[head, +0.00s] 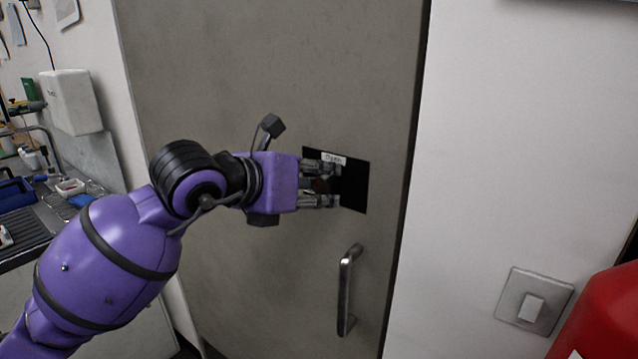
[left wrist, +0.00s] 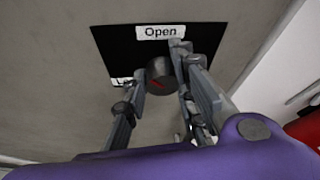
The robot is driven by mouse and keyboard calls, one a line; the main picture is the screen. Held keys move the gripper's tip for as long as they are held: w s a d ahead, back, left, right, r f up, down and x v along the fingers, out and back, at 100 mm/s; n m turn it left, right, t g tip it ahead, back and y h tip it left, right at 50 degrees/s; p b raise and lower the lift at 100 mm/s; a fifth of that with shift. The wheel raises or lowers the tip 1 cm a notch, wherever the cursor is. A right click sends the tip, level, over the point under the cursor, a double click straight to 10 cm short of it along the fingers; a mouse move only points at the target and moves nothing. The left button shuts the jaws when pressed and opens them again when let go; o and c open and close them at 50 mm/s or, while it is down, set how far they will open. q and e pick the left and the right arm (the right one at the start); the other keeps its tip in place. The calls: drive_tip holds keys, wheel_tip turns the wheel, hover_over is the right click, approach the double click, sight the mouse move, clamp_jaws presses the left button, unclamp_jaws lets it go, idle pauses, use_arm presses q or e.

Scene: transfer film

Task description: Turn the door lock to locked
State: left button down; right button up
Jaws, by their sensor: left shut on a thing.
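The door lock is a dark round knob (left wrist: 162,75) with a red mark, on a black plate (head: 354,185) fixed to the grey door (head: 270,75). A white label reading "Open" (left wrist: 160,32) is at the plate's top. A second label (left wrist: 124,82) at the plate's left is partly hidden by a finger. My left gripper (head: 322,185) reaches the plate from the left, its fingers on either side of the knob and shut on it. In the left wrist view the red mark slants toward the lower right. My right gripper is not in view.
A metal door handle (head: 346,290) stands out below the plate. A light switch (head: 533,300) is on the white wall at right, near a red object (head: 605,315).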

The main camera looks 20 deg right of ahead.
use_arm(q)
drive_tip(key=shift+w+a, duration=0.15)
drive_tip(key=shift+w, duration=0.05)
drive_tip(key=c, duration=1.6)
unclamp_jaws()
drive_tip(key=shift+w, duration=0.1)
drive_tip(key=shift+o, duration=0.2)
drive_tip(key=shift+s+a+r, duration=0.15)
drive_tip(key=shift+s+a, duration=0.05)
drive_tip(key=shift+s, duration=0.15)
drive_tip(key=v, duration=1.1)
drive_tip(key=shift+a, duration=0.2)
